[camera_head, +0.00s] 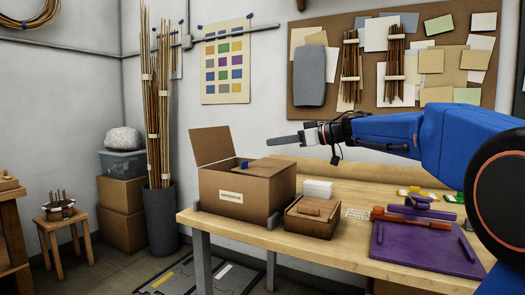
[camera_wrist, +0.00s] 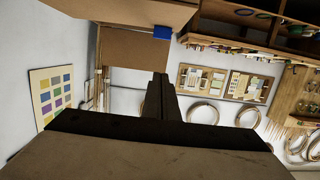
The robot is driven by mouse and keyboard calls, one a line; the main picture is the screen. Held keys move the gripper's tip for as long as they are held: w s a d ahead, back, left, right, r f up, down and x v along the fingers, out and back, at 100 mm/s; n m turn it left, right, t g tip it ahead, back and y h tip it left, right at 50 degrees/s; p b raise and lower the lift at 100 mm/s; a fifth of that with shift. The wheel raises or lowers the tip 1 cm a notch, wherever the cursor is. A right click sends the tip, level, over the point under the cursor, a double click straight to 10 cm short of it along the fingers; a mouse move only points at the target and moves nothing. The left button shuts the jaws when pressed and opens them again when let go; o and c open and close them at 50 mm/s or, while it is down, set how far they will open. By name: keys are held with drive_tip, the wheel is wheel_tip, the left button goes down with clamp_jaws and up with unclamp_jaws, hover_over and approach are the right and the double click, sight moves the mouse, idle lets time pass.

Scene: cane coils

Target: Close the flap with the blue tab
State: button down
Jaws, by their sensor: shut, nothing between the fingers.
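A brown cardboard box (camera_head: 225,195) with a white label stands at the left end of the workbench. Its left flap (camera_head: 210,147) stands up, tilted outward. A blue tab (camera_head: 244,164) marks the edge of another flap (camera_head: 268,163), which lies low over the right part of the box top; I cannot tell whether it is fully flat. In the wrist view the blue tab (camera_wrist: 162,32) shows above the fingers on a brown cardboard panel (camera_wrist: 135,47). My gripper (camera_head: 270,141) is shut and empty, above the box's right side and apart from it; its dark fingers (camera_wrist: 160,78) also show in the wrist view.
A small wooden box (camera_head: 312,218) and a white stack (camera_head: 318,187) stand just right of the cardboard box. A purple mat (camera_head: 415,250) with tools lies farther right. Tall cane bundles (camera_head: 157,110) stand in a bin at left.

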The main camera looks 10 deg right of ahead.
hover_over(245, 162)
drive_tip(key=v, duration=0.2)
drive_tip(key=shift+s+d+f, duration=0.1)
drive_tip(key=shift+f, duration=0.45)
drive_tip(key=shift+s+d+f, duration=0.1)
drive_tip(key=shift+s+f, duration=0.05)
drive_tip(key=shift+f, duration=0.45)
wheel_tip(245, 162, down, 2)
drive_tip(key=shift+d+f, duration=0.1)
drive_tip(key=shift+f, duration=0.85)
drive_tip(key=shift+f, duration=0.9)
